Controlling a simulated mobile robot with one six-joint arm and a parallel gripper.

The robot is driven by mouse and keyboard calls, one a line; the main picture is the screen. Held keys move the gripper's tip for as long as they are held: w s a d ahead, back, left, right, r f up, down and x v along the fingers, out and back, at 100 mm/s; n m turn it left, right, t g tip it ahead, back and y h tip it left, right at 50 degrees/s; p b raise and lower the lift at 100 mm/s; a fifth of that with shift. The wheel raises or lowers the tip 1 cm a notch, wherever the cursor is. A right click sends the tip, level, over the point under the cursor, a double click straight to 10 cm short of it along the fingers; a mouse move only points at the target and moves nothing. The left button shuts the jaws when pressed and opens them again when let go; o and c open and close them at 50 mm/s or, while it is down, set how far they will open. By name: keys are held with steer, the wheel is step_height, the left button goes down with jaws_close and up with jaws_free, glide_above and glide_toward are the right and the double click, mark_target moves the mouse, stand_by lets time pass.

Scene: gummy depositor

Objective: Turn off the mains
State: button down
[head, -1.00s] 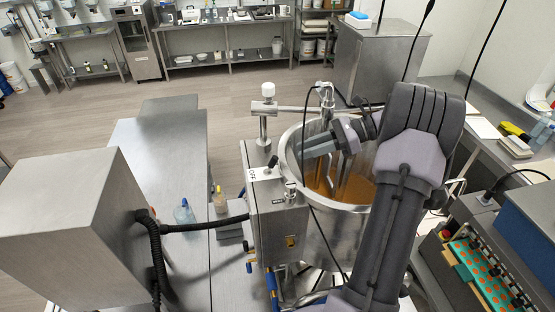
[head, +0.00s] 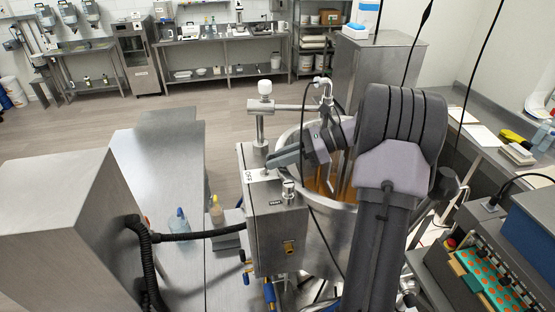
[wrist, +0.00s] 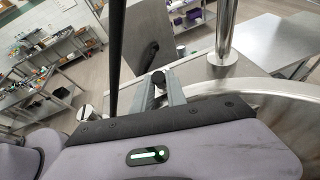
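The steel control box (head: 277,236) stands in front of the kettle, with a small "OFF" label on its top face near the left edge. A black-knobbed lever (wrist: 158,78) stands up from the box top in the wrist view. My gripper (head: 272,160) is just above the box top. In the wrist view my gripper (wrist: 160,88) has its two grey fingers apart, one on each side of the lever. I cannot tell whether either finger touches it. In the head view the gripper hides the lever.
The steel kettle (head: 322,245) with orange liquid is right behind the box. A steel post (head: 260,130) with a white cap rises beside the gripper. A black hose (head: 200,235) runs left to a large steel cabinet (head: 60,225). Bottles (head: 178,220) stand on the left bench.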

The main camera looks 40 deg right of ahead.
mark_target(253, 175)
steer(key=shift+a, duration=0.1)
steer(key=shift+w+a+r+g+h, duration=0.15)
steer(key=shift+a+r+g+h, duration=0.3)
steer(key=shift+h, duration=0.35)
steer(key=shift+w+a+r+g+h+p, duration=0.1)
steer(key=shift+w+a+g+h+p, duration=0.1)
steer(key=shift+g+h, duration=0.25)
steer(key=shift+w+a+g+h+p, duration=0.1)
steer(key=shift+a+g+h+p, duration=0.1)
steer(key=shift+h, duration=0.45)
steer(key=a+g+h, duration=0.1)
steer(key=h, duration=0.2)
steer(key=shift+w+a+n+g, duration=0.3)
steer(key=shift+w+a+g, duration=0.05)
steer(key=shift+w+g, duration=0.05)
steer(key=shift+w+a+g+h, duration=0.1)
steer(key=shift+a+g+h, duration=0.2)
steer(key=shift+h, duration=0.7)
steer(key=c, duration=1.6)
jaws_free()
steer(key=shift+w, duration=0.1)
